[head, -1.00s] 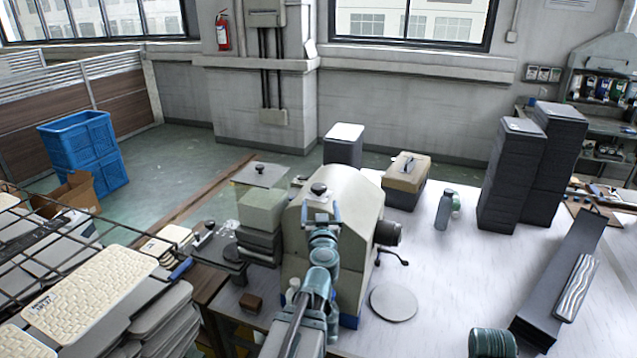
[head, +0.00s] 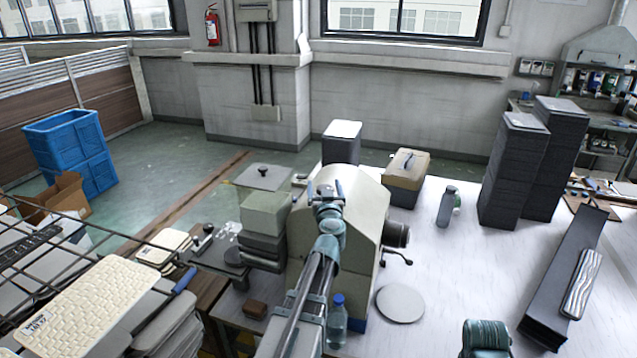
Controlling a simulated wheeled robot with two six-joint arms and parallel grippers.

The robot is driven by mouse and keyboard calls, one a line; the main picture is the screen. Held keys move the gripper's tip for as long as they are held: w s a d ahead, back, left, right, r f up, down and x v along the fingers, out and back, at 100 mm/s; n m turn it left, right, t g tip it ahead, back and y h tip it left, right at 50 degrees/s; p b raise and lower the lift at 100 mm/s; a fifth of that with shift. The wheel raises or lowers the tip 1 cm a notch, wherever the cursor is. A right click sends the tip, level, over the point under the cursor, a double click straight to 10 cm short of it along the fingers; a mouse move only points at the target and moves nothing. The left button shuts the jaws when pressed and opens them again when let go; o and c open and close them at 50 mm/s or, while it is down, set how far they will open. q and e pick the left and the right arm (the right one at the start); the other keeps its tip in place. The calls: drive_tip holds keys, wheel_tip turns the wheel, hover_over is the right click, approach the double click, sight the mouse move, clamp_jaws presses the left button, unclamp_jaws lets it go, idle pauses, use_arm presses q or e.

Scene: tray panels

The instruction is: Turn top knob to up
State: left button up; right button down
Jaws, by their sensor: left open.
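The beige machine (head: 362,215) stands on the bench in the middle of the head view. My left gripper (head: 325,190) reaches over its top, with two blue fingers spread apart, one on each side of the spot where the dark top knob sits. The gripper and wrist mostly cover that knob, so its pointing direction and any contact cannot be told. Another black knob (head: 263,172) sits on a flat grey plate to the left and shows clearly.
A bottle (head: 337,322) stands beside my left arm. A round grey disc (head: 399,303) lies right of the machine. A toolbox (head: 408,168), a green-grey bottle (head: 446,207) and tall dark stacks (head: 513,170) stand farther back. The bench between them is clear.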

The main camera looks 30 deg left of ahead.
use_arm(q)
drive_tip(key=shift+x, duration=0.75)
drive_tip(key=shift+d, duration=0.1)
drive_tip(key=shift+c, duration=0.2)
drive_tip(key=c, duration=1.3)
drive_tip(key=shift+m+h, duration=0.3)
drive_tip(key=shift+h, duration=0.1)
drive_tip(key=m+t+h, duration=0.1)
drive_tip(key=h, duration=0.1)
drive_tip(key=m+t+h, duration=0.1)
drive_tip(key=m+h, duration=0.1)
drive_tip(key=h, duration=0.1)
drive_tip(key=d+m+t+h, duration=0.1)
drive_tip(key=m+h, duration=0.1)
drive_tip(key=shift+w+d+h, duration=0.1)
drive_tip(key=shift+w+h, duration=0.2)
drive_tip(key=shift+d+m+h, duration=0.25)
drive_tip(key=shift+m+h, duration=0.65)
drive_tip(key=shift+h, duration=0.45)
drive_tip(key=shift+d+m+h, duration=0.25)
drive_tip(key=shift+m+h, duration=0.65)
drive_tip(key=shift+h, duration=0.45)
drive_tip(key=shift+d, duration=0.1)
